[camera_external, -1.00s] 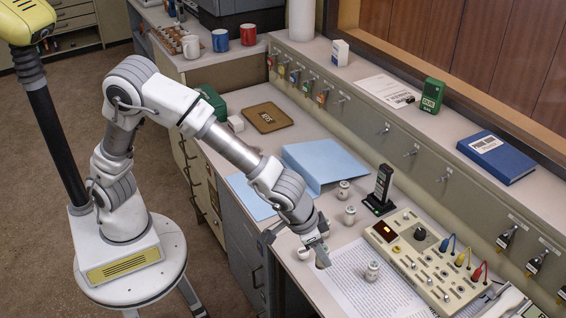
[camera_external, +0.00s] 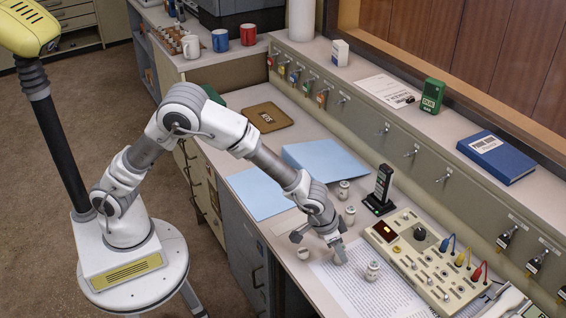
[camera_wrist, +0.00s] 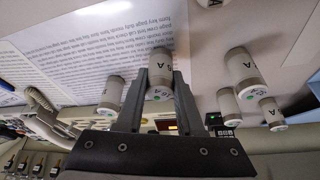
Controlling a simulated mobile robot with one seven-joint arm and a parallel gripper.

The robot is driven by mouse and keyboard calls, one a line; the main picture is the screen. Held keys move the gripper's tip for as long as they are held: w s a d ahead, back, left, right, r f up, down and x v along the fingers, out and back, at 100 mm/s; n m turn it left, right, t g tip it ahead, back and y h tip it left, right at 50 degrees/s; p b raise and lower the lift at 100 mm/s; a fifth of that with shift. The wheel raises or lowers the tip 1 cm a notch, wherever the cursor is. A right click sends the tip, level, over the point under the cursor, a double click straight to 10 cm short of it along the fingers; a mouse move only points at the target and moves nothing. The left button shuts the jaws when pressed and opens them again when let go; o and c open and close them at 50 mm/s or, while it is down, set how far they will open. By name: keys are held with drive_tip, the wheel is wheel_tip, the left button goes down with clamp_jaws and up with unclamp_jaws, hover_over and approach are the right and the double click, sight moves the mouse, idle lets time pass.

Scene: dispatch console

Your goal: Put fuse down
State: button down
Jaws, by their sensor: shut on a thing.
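My gripper (camera_external: 339,256) points down over the printed sheet (camera_external: 385,298) on the desk. In the wrist view my gripper (camera_wrist: 158,88) is shut on a white cylindrical fuse (camera_wrist: 160,70) with a dark printed rating on its end. In the external view the held fuse is mostly hidden by the fingers, and I cannot tell whether it touches the sheet. Other similar fuses stand around it: one on the sheet to the right (camera_external: 373,271), one to the left (camera_external: 303,253), and two farther back, a nearer one (camera_external: 350,215) and a farther one (camera_external: 344,190).
A control panel (camera_external: 408,272) with knobs and plugged cables lies to the right. A black handset (camera_external: 382,188) stands in its cradle behind. A blue folder (camera_external: 322,163) lies at the back. The desk's front edge is close on the left. The sheet's front part is clear.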

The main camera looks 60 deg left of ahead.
drive_tip(key=shift+f, duration=0.15)
drive_tip(key=c, duration=0.5)
unclamp_jaws()
drive_tip(key=shift+c, duration=0.2)
drive_tip(key=shift+r, duration=0.35)
drive_tip(key=p+v, duration=0.2)
drive_tip(key=v, duration=0.9)
drive_tip(key=shift+s+r, duration=0.25)
drive_tip(key=shift+r, duration=0.05)
drive_tip(key=shift+a, duration=0.1)
